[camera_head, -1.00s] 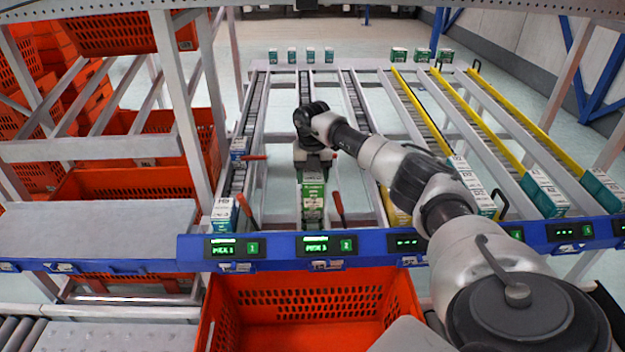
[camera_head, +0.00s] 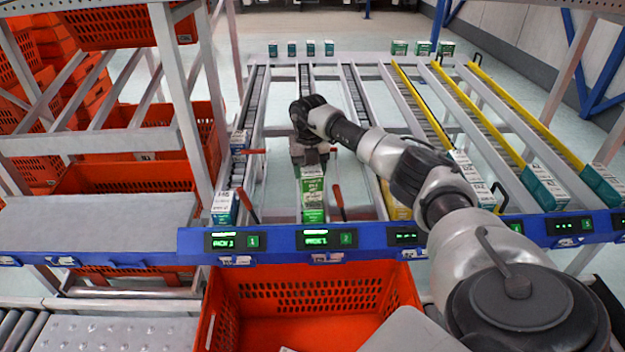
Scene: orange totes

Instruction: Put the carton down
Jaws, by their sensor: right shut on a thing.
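My right gripper (camera_head: 311,157) reaches over the second lane of the rack and is shut on a green and white carton (camera_head: 312,186). The carton hangs below the gripper, above the lane near its front end. Another green and white carton surface (camera_head: 313,214) shows just below it at the front stop. I cannot tell whether the two touch. The orange tote (camera_head: 308,285) stands in front of the rack, below the blue display rail. A small white edge (camera_head: 287,349) shows low inside it. My left gripper is not in view.
The blue rail (camera_head: 376,239) with lit green displays runs between rack and tote. Red levers (camera_head: 338,200) flank the second lane. Blue and white cartons (camera_head: 224,208) stand in the first lane, and teal and white ones (camera_head: 543,190) at the right. My right arm covers the middle lanes.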

